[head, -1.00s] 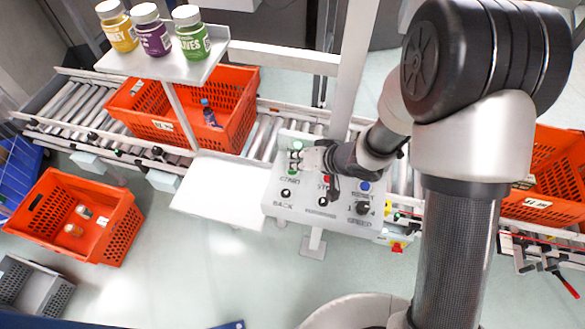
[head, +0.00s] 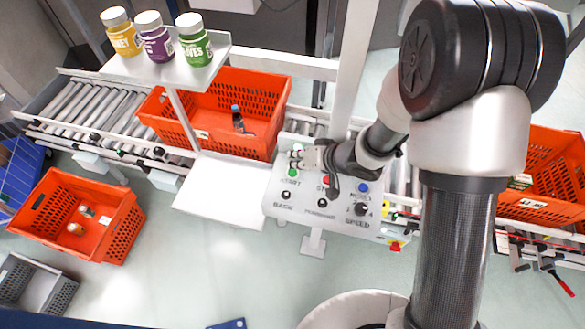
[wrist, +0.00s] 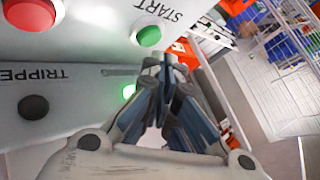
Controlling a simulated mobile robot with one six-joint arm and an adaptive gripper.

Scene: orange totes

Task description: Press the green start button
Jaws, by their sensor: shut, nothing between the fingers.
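The green start button (head: 292,173) is on the pale control panel (head: 275,205), beside the red button (head: 326,180). In the wrist view the green button (wrist: 149,36) sits next to the word START, and a second small green light (wrist: 129,91) shows lower down. My gripper (head: 299,158) is shut and empty, just above the start button in the head view. In the wrist view its fingertips (wrist: 166,62) are close below the green button, apparently apart from it. The exact gap to the panel is hard to judge.
An orange tote (head: 190,132) with a blue-capped bottle (head: 238,119) stands on the roller conveyor (head: 95,110). Three jars stand on a shelf (head: 215,60) above it. More orange totes are at lower left (head: 30,230) and right (head: 545,205). A black speed knob (head: 361,210) is on the panel.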

